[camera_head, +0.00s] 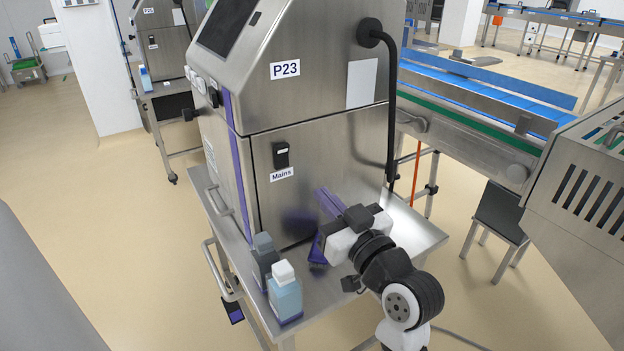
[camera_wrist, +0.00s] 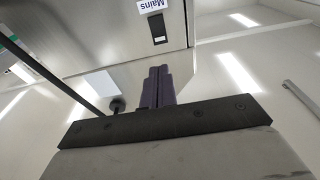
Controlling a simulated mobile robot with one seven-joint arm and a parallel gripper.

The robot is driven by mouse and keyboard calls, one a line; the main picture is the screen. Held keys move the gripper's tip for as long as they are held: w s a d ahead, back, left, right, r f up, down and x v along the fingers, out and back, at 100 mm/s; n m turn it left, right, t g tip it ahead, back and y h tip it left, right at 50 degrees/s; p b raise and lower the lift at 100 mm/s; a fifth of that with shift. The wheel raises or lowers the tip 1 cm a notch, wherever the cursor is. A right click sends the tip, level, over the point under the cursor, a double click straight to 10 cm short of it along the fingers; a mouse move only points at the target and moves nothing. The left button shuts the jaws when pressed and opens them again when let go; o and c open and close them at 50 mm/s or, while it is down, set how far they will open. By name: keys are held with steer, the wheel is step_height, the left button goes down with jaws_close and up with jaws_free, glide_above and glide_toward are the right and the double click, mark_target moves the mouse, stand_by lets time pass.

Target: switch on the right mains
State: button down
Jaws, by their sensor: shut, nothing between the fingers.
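The machine labelled P23 (camera_head: 320,110) stands on the steel table at the centre of the head view. Its black mains switch (camera_head: 281,155) is on the steel side panel, above a white "Mains" label (camera_head: 281,174). The switch also shows upside down near the top of the wrist view (camera_wrist: 157,28). I cannot tell its on or off position. My gripper (camera_head: 322,192) has purple fingers, shut and empty, below and to the right of the switch and apart from it. In the wrist view the fingertips (camera_wrist: 159,70) point towards the switch, with a gap between.
A second machine, P25 (camera_head: 160,20), stands at back left with its own small dark switch (camera_head: 152,40). A blue bottle (camera_head: 284,295) and a grey bottle (camera_head: 264,258) stand at the table's front left. A black cable (camera_head: 391,100) hangs right of the panel.

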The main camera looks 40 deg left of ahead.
steer(key=p, duration=0.3)
glide_toward(283, 150)
steer(key=x, duration=0.5)
steer(key=shift+a+r, duration=0.15)
steer(key=shift+x, duration=0.8)
steer(key=shift+w, duration=0.1)
steer(key=shift+p, duration=0.3)
steer(key=shift+w+a+r+h+p, duration=0.15)
steer(key=shift+r+h+p, duration=0.2)
steer(key=shift+p, duration=0.6)
steer(key=shift+f+b, duration=0.35)
steer(key=shift+f, duration=0.05)
